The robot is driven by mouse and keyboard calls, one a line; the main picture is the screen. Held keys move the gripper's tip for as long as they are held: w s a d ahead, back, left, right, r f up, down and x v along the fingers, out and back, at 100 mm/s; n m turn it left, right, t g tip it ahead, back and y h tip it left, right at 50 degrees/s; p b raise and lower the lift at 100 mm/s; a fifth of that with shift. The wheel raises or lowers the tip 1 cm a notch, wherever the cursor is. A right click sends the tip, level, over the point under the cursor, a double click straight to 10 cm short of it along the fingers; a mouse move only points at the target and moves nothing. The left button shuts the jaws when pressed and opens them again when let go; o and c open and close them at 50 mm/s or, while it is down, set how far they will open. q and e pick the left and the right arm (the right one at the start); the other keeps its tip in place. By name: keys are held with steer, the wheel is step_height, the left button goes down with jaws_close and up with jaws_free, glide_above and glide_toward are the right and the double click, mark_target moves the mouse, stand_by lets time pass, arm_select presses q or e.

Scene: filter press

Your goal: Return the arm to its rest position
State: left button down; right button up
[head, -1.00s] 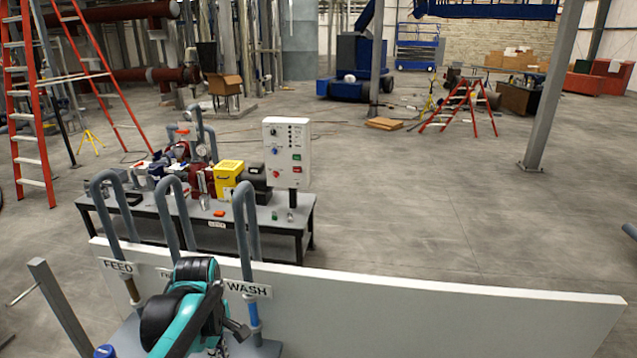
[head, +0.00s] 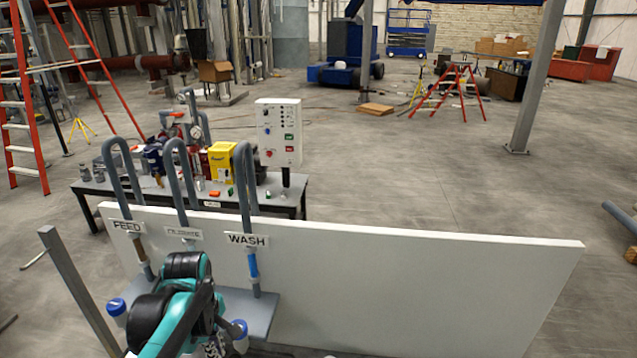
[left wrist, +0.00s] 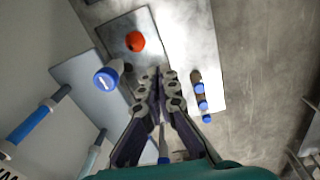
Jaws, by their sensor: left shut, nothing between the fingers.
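My left arm (head: 182,290), teal and black, rises from the bottom of the head view in front of the pipe panel. Its gripper is mostly hidden there by the arm. In the left wrist view my left gripper (left wrist: 160,80) is shut and its fingers meet with nothing between them. It hangs above the work area. A blue-capped container (left wrist: 105,78) stands to the left of the fingers and looks apart from them. My right gripper is in neither current view.
The long white panel (head: 400,280) carries grey pipes labelled FEED and WASH (head: 248,239). A grey shelf (head: 258,312) projects below WASH. In the wrist view, an orange round object (left wrist: 134,41) and several blue-capped vials (left wrist: 200,90) lie nearby. A grey post (head: 75,285) stands left.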

arm_select(q)
steer(key=s+d+f+m+t+b, duration=0.1)
steer(key=s+f+m+t+b, duration=0.1)
steer(key=f+m+b, duration=0.3)
steer(key=s+d+f+m+t+b, duration=0.1)
steer(key=s+f+m+b, duration=0.3)
steer(key=f+b, duration=0.9)
steer(key=s+d+f+m+t+b, duration=0.2)
steer(key=f+m+b, duration=0.3)
steer(key=f+b, duration=0.4)
steer(key=shift+s+f+m+t, duration=0.4)
steer(key=shift+s+f+t, duration=0.1)
steer(key=shift+f+t, duration=0.3)
